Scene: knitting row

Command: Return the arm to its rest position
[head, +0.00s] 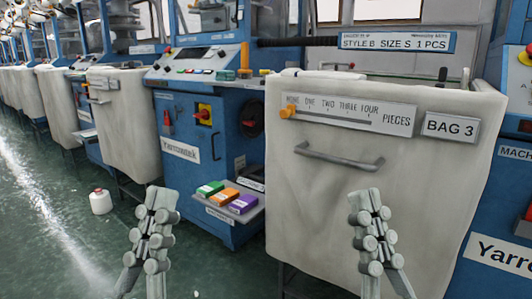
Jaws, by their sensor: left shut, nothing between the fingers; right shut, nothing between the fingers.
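My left gripper (161,200) stands at the lower left of the head view, in front of the blue knitting machine (225,160). It is shut and empty. My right gripper (366,201) stands at the lower right, in front of the white bag (310,215) labelled BAG 3. It is also shut and empty, below the bag's grey handle (340,160). I cannot tell whether it touches the bag. Both arms come up from the bottom edge of the view.
A small shelf (255,215) holds green, orange and purple boxes between the grippers. An orange slider (288,112) sits at the left end of the bag's count plate (395,121). The floor aisle at left is open.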

